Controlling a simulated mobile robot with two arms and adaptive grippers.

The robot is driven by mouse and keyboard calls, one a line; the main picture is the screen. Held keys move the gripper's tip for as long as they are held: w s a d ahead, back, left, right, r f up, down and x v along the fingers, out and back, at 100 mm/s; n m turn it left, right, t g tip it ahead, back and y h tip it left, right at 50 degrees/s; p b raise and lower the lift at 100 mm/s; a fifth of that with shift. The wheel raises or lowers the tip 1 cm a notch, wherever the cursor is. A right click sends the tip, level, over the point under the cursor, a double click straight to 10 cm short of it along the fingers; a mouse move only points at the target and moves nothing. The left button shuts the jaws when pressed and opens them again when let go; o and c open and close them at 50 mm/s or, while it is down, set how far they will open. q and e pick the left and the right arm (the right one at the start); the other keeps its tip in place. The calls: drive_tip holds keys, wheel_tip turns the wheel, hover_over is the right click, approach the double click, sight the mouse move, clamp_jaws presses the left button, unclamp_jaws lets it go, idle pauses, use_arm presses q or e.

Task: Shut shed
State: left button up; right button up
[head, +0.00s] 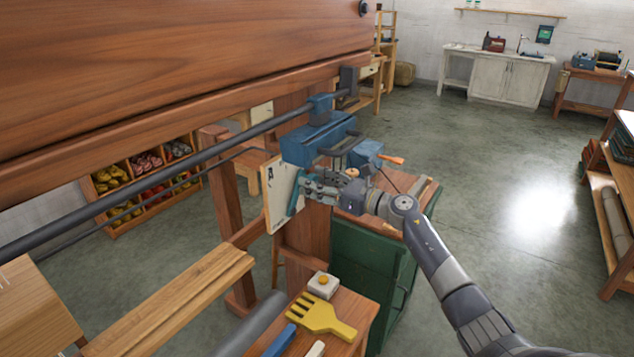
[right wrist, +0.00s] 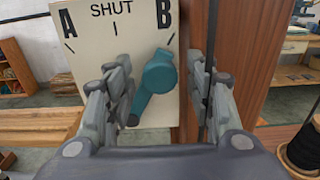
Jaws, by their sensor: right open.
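A cream selector plate (right wrist: 95,75) is marked A, SHUT and B, with SHUT at the top middle. A teal lever (right wrist: 158,78) is mounted on it, its thick end up and to the right, toward the B mark. In the head view the plate (head: 274,200) is seen nearly edge-on, with the teal lever (head: 296,193) in front. My right gripper (right wrist: 160,72) is open, with one finger on each side of the lever; the left finger is close to its lower part. Contact cannot be told. The right gripper also shows in the head view (head: 305,187). My left gripper is out of view.
A wooden post (head: 308,235) stands beside the plate, under a large wooden beam (head: 180,60) and a dark rod (head: 150,182). A blue device (head: 310,140) is above the gripper. A green cabinet (head: 362,262) and a bench with a yellow comb (head: 322,314) are below. Floor at right is open.

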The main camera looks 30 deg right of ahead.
clamp_jaws()
drive_tip(key=a+n+b, duration=0.1)
drive_tip(key=s+a+n+b, duration=0.1)
drive_tip(key=n+b, duration=0.1)
drive_tip(key=a+n+b, duration=0.1)
drive_tip(key=b, duration=0.1)
drive_tip(key=shift+s+r, duration=0.15)
drive_tip(key=shift+r, duration=0.25)
drive_tip(key=shift+s+a+r+n+b, duration=0.1)
drive_tip(key=shift+s+a+n+b, duration=0.05)
drive_tip(key=shift+a+n+b, duration=0.3)
drive_tip(key=shift+s+a+r+n+b, duration=0.15)
drive_tip(key=shift+a+n+b, duration=0.15)
drive_tip(key=shift+n, duration=0.25)
unclamp_jaws()
